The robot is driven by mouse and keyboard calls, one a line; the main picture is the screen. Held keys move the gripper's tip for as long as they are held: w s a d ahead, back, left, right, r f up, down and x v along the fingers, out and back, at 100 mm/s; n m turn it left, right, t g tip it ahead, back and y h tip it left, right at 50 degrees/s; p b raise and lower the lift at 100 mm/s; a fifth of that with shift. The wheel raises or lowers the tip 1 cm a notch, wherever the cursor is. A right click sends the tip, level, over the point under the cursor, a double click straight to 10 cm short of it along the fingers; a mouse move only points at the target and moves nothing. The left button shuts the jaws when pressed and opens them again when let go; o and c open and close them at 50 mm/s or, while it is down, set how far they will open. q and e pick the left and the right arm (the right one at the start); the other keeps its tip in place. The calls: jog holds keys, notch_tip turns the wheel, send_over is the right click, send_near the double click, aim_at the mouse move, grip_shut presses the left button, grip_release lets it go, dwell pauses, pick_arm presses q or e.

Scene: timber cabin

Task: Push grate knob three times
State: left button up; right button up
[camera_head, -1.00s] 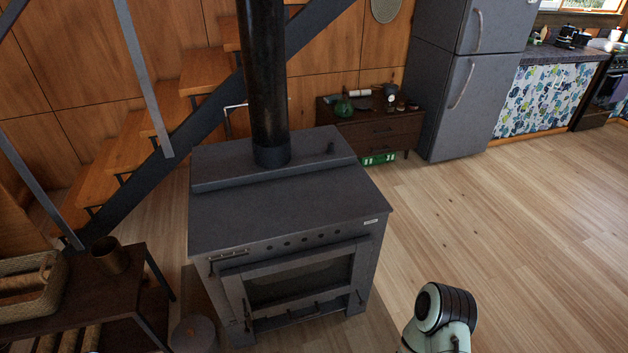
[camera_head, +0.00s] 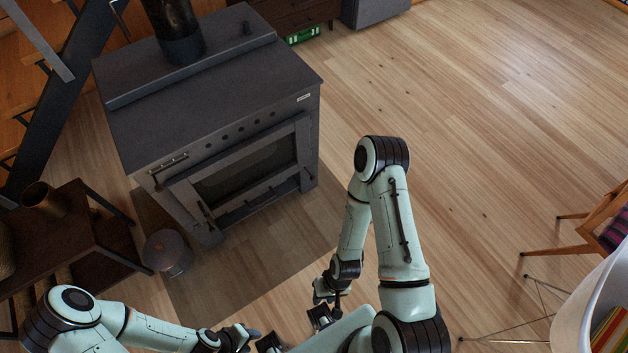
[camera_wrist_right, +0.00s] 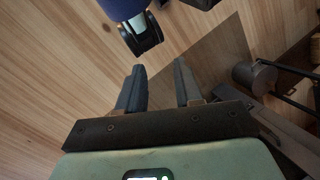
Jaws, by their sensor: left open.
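The dark grey wood stove (camera_head: 210,85) stands left of centre in the head view, its front turned toward me. Small dark fittings, including a knob-like one (camera_head: 246,203), show along its lower front, below the glass door (camera_head: 243,170). I cannot tell which is the grate knob. My left gripper (camera_head: 262,338) is open and empty at the bottom edge, partly cut off. My right gripper (camera_head: 322,314) is low in front of the stove, apart from it. In the right wrist view, the right gripper's two fingers (camera_wrist_right: 159,88) are apart with nothing between them.
A dark side table (camera_head: 75,235) and a round lidded pot (camera_head: 167,252) stand left of the stove. A dark floor plate (camera_head: 245,265) lies before it. A white chair (camera_head: 590,300) and a wooden chair (camera_head: 590,220) are at right. Wooden floor between is clear.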

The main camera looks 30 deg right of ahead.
grip_shut()
dwell(1.5)
